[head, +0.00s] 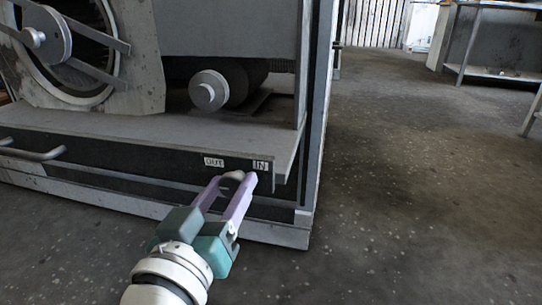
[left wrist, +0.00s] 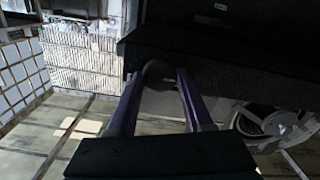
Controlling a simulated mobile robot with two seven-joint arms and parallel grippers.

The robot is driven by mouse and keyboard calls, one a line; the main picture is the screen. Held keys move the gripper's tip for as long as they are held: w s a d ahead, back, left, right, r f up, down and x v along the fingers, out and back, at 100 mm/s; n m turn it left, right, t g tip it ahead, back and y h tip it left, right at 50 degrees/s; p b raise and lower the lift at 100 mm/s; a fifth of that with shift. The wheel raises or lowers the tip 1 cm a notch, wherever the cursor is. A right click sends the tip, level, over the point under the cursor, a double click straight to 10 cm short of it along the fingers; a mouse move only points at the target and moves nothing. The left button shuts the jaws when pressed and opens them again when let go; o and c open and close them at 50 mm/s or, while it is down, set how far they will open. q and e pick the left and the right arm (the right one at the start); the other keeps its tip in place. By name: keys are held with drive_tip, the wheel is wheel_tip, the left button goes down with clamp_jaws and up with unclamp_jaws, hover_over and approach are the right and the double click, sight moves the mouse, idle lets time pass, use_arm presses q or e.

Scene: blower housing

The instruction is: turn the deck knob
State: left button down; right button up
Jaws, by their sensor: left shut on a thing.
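The deck knob (head: 233,175) is a small pale rounded piece on the dark front face of the housing's deck, between the OUT label (head: 214,161) and the IN label (head: 261,166). My left gripper (head: 234,181) reaches it from the front, with one purple finger on each side, shut on it. In the left wrist view the knob (left wrist: 158,71) is a dark round shape between the fingertips (left wrist: 159,78), mostly in shadow. The fingers cover part of the knob, and I cannot tell which way it is turned. My right gripper is not in view.
The blower housing has a grey deck ledge (head: 150,124) above the knob, a bar handle (head: 32,152) at the left, and a round opening with a hub (head: 40,37). A cylindrical part (head: 208,90) sits on the deck. The floor (head: 410,190) to the right is clear.

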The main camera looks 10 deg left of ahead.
use_arm(q)
drive_tip(key=n, duration=0.3)
drive_tip(key=shift+n+p, duration=0.3)
drive_tip(key=shift+n, duration=0.1)
drive_tip(key=n, duration=0.4)
drive_tip(key=shift+a+f+n, duration=0.1)
drive_tip(key=shift+n, duration=0.2)
drive_tip(key=n, duration=0.4)
drive_tip(key=shift+f, duration=0.15)
drive_tip(key=n+b, duration=0.1)
drive_tip(key=n, duration=0.4)
drive_tip(key=shift+c, duration=1.5)
unclamp_jaws()
